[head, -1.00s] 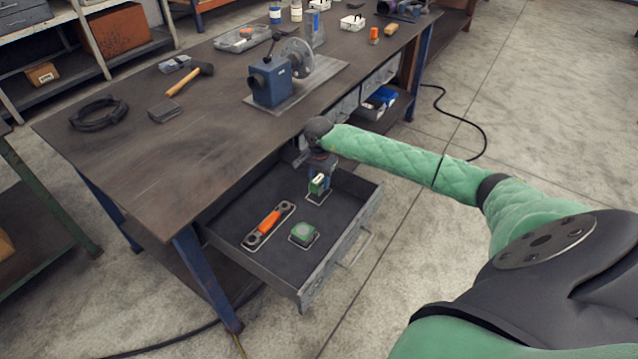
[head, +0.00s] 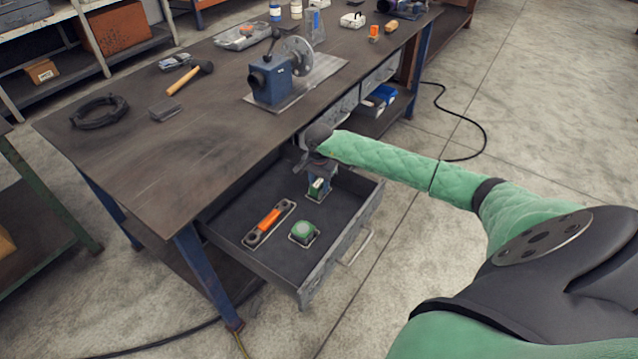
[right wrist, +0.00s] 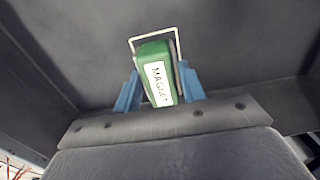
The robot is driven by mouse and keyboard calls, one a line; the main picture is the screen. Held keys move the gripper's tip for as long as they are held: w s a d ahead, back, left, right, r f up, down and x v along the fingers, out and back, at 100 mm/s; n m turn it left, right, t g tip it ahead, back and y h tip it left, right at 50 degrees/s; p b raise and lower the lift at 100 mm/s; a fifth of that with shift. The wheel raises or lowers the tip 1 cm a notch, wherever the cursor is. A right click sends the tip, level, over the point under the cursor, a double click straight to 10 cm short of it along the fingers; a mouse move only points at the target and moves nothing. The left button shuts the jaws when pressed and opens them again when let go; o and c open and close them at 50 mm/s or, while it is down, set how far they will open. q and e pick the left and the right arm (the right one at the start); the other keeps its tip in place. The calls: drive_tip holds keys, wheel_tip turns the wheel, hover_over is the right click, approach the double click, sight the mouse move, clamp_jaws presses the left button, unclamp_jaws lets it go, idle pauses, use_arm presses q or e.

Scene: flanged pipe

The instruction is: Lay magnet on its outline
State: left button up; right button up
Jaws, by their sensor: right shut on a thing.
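The magnet (right wrist: 157,75) is a green block with a white label reading MAGNET. My right gripper (right wrist: 160,92) is shut on it, with a blue finger on each side. In the head view the magnet (head: 317,186) is under my right gripper (head: 319,178), inside the open drawer (head: 263,195) near its right back part. A pale rectangular outline (right wrist: 154,35) shows past the magnet's far end in the right wrist view. The magnet hides much of the outline and appears slightly tilted against it. I cannot tell whether it touches the drawer floor. My left gripper is out of view.
An orange-handled tool (head: 268,220) and a green round-topped block (head: 304,231) lie in the drawer, left and front of the magnet. The drawer walls surround them. The workbench top (head: 150,140) overhangs the drawer's back, with a blue vise-like device (head: 271,80) on it.

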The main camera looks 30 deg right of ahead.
drive_tip(key=o, duration=1.2)
drive_tip(key=shift+o, duration=0.2)
drive_tip(key=shift+r, duration=0.1)
